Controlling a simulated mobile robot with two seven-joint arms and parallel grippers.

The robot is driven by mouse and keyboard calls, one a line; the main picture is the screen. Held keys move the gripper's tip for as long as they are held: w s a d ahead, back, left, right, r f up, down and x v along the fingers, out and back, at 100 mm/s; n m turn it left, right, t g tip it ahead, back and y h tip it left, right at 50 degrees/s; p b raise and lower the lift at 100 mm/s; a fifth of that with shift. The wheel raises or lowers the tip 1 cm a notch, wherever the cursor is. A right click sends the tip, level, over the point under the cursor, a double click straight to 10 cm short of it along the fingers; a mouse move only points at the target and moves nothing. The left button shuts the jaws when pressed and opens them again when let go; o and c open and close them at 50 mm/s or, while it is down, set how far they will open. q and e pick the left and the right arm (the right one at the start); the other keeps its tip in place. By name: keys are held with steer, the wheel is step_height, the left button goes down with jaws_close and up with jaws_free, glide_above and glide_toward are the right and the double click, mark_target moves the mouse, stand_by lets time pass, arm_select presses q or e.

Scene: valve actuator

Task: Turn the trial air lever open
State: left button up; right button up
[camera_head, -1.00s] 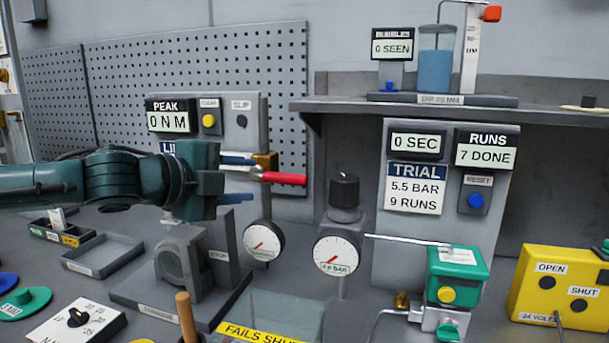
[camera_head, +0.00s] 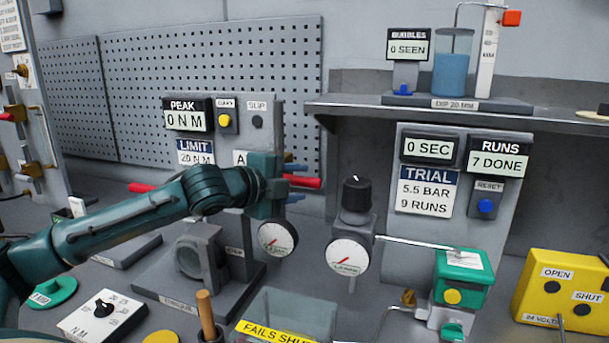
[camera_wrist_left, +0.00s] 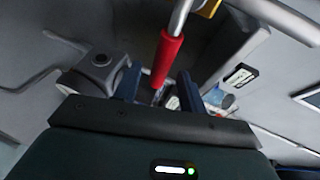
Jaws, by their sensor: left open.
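The red-handled lever (camera_head: 309,182) sticks out to the right beside the gauges in the head view. I take it for the trial air lever, though its label is mostly hidden. My left gripper (camera_head: 294,183) is open, with one blue finger above the red handle and one below it. In the left wrist view the red handle (camera_wrist_left: 167,60) shows between the two spread fingers of the gripper (camera_wrist_left: 159,88). Whether a finger touches it I cannot tell. The lever's valve body is hidden behind the gripper in the head view. My right gripper is out of view.
Two round gauges (camera_head: 348,257) stand below and beside the lever, one close under my gripper. A black knob (camera_head: 356,194) is to the right. The trial panel (camera_head: 428,192) and green actuator (camera_head: 463,272) stand further right. A clear bin (camera_head: 290,310) is in front.

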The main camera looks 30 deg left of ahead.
arm_select(q)
steer(key=shift+x, duration=1.4)
steer(key=shift+c, duration=0.3)
jaws_close()
